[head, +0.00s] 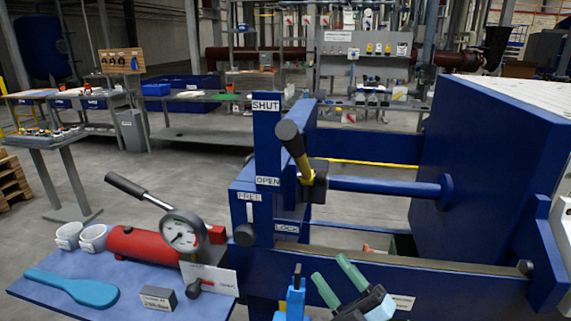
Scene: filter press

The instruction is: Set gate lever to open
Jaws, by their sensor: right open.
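The gate lever (301,162) is a yellow bar with a thick dark grip, on a dark pivot block at the left end of the blue press. It points upward and leans slightly left. Behind it stands a blue post (266,140) with a SHUT label (266,105) at the top and an OPEN label (268,181) lower down. The grip is between the heights of the two labels. My right gripper (330,268), with green fingers, is open and empty at the bottom, below the lever and apart from it.
Below the post are FREE and LOCK labels with a dark knob (244,235). The blue table (55,287) at left holds a red pump (137,244) with gauge, white cups and a blue paddle. A blue rod (385,187) runs right from the pivot to the large press block (480,160).

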